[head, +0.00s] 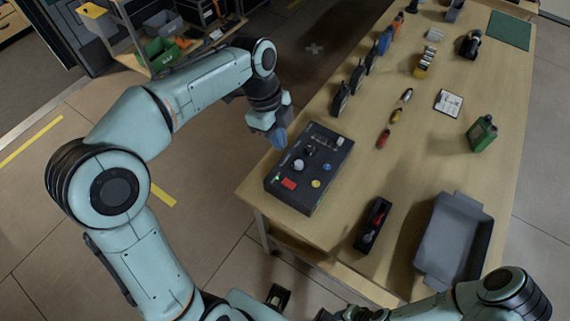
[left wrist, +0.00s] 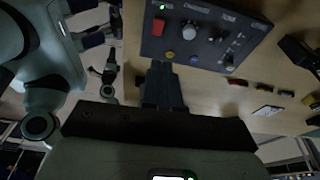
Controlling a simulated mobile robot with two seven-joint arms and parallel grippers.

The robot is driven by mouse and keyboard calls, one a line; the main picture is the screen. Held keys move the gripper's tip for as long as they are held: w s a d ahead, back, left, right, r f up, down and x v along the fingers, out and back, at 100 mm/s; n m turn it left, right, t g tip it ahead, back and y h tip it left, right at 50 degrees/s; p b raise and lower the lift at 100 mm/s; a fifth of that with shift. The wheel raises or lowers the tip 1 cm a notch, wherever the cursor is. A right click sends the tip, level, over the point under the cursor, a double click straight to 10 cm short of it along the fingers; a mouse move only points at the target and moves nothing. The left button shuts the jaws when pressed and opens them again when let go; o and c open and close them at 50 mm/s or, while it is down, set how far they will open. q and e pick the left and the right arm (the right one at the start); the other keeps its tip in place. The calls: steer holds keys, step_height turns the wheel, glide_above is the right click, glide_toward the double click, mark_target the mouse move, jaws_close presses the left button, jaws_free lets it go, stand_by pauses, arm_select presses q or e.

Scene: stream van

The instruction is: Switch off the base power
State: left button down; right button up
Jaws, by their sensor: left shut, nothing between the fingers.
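A dark control box (head: 325,150) sits on the near left part of the wooden table. It carries a red rocker switch (head: 289,184) with a lit green lamp (head: 277,178) beside it, a pale round knob (head: 298,164), a yellow button (head: 316,183) and a blue button. The left wrist view also shows the red switch (left wrist: 158,27) and lit green lamp (left wrist: 161,7); the labels are too small to read surely. My left gripper (head: 280,140) is shut and empty, over the box's left edge, apart from the red switch. My right gripper does not show.
A black tray with a red-handled item (head: 373,224) and a grey bin (head: 455,243) stand right of the box. Screwdriver-like items (head: 397,115), a green container (head: 481,134) and black round items (head: 340,98) lie farther back. Bare tabletop lies between them.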

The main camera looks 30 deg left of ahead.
mark_target(285, 179)
arm_select(q)
steer(key=shift+s+m, duration=0.1)
steer(key=shift+m, duration=0.2)
steer(key=x, duration=0.4)
steer(key=b+x, duration=0.1)
steer(key=x, duration=0.3)
steer(key=a+x, duration=0.1)
steer(key=x, duration=0.4)
steer(key=shift+f, duration=0.5)
steer(key=shift+b, duration=0.3)
steer(key=shift+a+f+b, duration=0.25)
steer(key=shift+f+b, duration=0.05)
steer(key=shift+f, duration=0.25)
steer(key=shift+r, duration=0.1)
steer(key=shift+d, duration=0.15)
steer(key=shift+d+r, duration=0.25)
steer(key=shift+d, duration=0.4)
